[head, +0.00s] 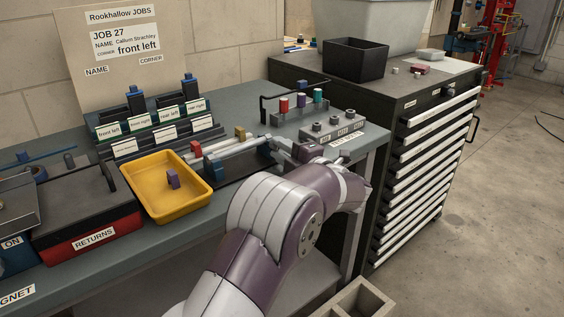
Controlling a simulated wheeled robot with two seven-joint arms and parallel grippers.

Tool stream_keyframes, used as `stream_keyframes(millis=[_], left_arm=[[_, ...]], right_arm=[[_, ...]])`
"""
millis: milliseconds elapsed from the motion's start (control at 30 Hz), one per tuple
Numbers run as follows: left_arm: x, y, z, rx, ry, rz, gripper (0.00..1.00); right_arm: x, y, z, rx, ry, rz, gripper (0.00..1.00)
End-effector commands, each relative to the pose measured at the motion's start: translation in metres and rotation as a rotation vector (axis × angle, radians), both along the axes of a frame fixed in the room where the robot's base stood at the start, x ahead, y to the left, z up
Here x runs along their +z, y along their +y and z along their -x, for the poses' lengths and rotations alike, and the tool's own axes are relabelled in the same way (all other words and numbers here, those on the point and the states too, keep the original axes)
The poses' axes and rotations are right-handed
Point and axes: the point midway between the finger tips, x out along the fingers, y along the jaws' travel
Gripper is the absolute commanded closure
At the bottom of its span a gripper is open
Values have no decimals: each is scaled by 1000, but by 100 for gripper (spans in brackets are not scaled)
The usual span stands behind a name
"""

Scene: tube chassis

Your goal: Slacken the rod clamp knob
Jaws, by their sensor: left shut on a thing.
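My left gripper (282,146) reaches in at the right end of the rod fixture on the bench, its wrist bent back to the left. It is shut at the clamp there, and the rod clamp knob is hidden between its fingers. A dark blue block (264,155) shows at the fixture's near right side. My right gripper is not in view.
Behind are labelled racks (160,136) and a holder with coloured pegs (289,117). A red returns box (95,232) stands at left. A drawer cabinet (388,165) stands right.

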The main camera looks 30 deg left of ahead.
Motion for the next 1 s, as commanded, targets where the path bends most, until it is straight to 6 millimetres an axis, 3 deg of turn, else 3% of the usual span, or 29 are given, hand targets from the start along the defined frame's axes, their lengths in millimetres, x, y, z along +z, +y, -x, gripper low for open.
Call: stream_keyframes(millis=[33, 100, 1000], left_arm=[[-9, 0, 0, 1, -41, 17, 100], [-9, 0, 0, 0, -103, 42, 100], [-10, 0, -1, 0, -892, 371, 100]], right_arm=[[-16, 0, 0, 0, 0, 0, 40], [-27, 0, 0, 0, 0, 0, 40], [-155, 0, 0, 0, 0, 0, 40]])
